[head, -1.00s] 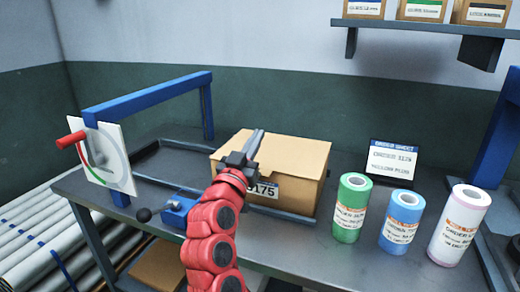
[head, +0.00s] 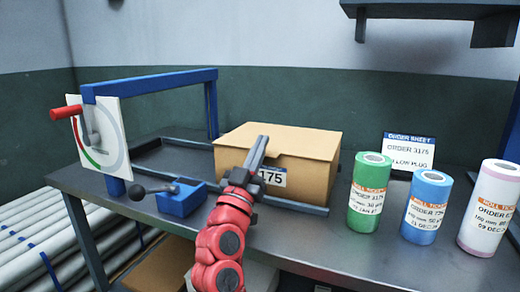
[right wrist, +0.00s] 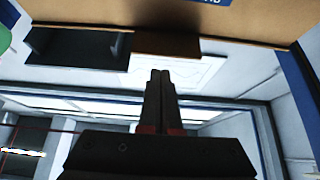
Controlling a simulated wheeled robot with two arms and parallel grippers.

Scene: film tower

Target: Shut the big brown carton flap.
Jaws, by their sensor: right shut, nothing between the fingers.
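The big brown carton (head: 232,162) stands on the grey bench in the head view, with a white label ending in 175 on its front. Its broad top flap (head: 290,138) lies down across the box, nearly flat; I cannot tell whether its front edge is fully seated. My right gripper (head: 262,142) is shut and empty, its fingertips pointing up in front of the carton's upper front edge. I cannot tell whether they touch it. In the right wrist view the shut fingers (right wrist: 160,75) show below a brown carton surface (right wrist: 110,12). My left gripper is not in view.
A blue lever block (head: 182,200) and a dial panel (head: 95,140) under a blue frame stand left of the carton. A green roll (head: 368,205), blue roll (head: 424,212) and pinkish-white roll (head: 488,215) stand right, with an order sheet (head: 408,152) behind.

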